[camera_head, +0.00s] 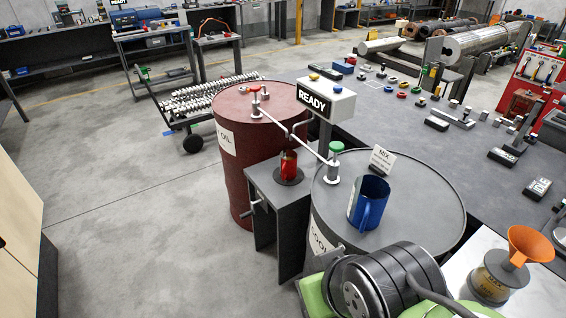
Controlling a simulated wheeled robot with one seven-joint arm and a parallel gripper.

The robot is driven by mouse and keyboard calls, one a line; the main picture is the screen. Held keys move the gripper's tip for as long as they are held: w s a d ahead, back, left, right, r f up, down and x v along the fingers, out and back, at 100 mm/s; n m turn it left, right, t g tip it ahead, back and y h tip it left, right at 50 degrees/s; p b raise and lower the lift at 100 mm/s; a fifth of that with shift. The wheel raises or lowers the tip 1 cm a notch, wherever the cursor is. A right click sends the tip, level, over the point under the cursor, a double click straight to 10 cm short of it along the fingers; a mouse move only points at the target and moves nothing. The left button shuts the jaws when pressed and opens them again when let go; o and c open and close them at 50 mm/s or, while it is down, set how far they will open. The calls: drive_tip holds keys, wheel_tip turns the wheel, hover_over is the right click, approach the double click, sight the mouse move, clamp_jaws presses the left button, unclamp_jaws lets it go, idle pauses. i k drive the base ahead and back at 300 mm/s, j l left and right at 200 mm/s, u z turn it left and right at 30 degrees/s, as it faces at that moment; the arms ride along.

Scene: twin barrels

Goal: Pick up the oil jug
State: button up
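A small red vessel (289,163) stands upright on a dark round pad on the grey stand (262,190) between the two barrels. It is likely the oil jug, but no label on it is readable. A blue jug (368,203) with a handle stands upright on top of the grey barrel (330,228), beside a white "MIX" card (383,159). The dark red barrel (232,190), labelled "OIL", stands behind and left of the grey one. My arm fills the bottom centre, in front of the grey barrel. My gripper's fingers do not show.
A "READY" sign box (326,97) and a thin linkage rise between the barrels. An orange funnel (528,246) sits in a vessel marked "MAX" at lower right. A long grey bench (440,150) with small parts lies right. The floor at left is clear.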

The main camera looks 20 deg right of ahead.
sight(288, 158)
drive_tip(key=z, duration=2.6)
drive_tip(key=u, duration=2.1)
drive_tip(key=i+j, duration=0.15)
drive_tip(key=j, duration=0.25)
drive_tip(key=i+j, duration=0.15)
drive_tip(key=j, duration=0.25)
drive_tip(key=i+j+u, duration=0.1)
drive_tip(key=j, duration=0.25)
drive_tip(key=i+j, duration=0.15)
drive_tip(key=j, duration=0.25)
drive_tip(key=i+l+u, duration=0.1)
drive_tip(key=i, duration=0.35)
drive_tip(key=i+l, duration=0.25)
drive_tip(key=i, duration=0.2)
drive_tip(key=u, duration=0.05)
